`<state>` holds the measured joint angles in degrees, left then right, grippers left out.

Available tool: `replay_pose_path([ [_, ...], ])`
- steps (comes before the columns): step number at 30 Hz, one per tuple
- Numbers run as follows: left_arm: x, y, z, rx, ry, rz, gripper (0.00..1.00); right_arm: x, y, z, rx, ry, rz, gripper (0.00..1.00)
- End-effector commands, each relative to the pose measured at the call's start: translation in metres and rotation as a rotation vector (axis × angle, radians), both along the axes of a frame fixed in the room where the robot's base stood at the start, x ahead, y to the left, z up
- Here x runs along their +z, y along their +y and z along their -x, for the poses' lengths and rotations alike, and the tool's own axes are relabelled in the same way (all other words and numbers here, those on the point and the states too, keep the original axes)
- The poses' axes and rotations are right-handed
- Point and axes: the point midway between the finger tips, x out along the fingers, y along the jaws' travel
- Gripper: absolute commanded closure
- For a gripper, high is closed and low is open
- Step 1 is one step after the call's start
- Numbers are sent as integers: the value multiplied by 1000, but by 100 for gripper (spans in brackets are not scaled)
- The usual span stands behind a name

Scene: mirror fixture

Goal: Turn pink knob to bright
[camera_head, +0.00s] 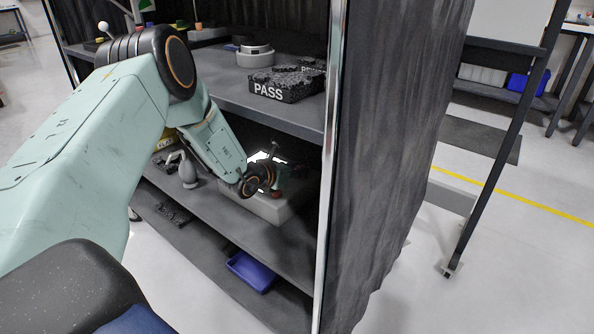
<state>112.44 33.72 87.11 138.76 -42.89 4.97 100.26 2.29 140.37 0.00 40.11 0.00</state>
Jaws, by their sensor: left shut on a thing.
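My left arm comes in from the left and reaches into the middle shelf of the rack. Its gripper (274,180) is shut at a grey box (268,208) on that shelf. A small reddish-pink bit, the pink knob (277,194), shows at the fingertips; most of it is hidden by the gripper and wrist. A bright white lit patch (260,157) shows just behind the gripper. The knob's setting cannot be read. My right gripper is not in view.
A dark block marked PASS (286,84) and a round grey device (255,56) stand on the upper shelf. A grey bottle-like object (188,172) stands left of the wrist. A chrome post (331,160) and black curtain (390,150) bound the right side. A blue tray (251,271) lies below.

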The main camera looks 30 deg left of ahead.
Motion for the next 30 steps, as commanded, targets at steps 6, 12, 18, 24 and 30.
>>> replay_pose_path([
  [6,-1,0,0,12,1,2,100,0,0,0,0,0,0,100],
  [12,0,0,0,12,1,1,100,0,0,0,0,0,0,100],
  [18,0,0,0,12,0,2,62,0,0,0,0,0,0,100],
  [24,0,0,0,11,0,1,48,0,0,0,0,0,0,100],
  [30,0,0,0,11,-1,1,48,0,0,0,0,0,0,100],
])
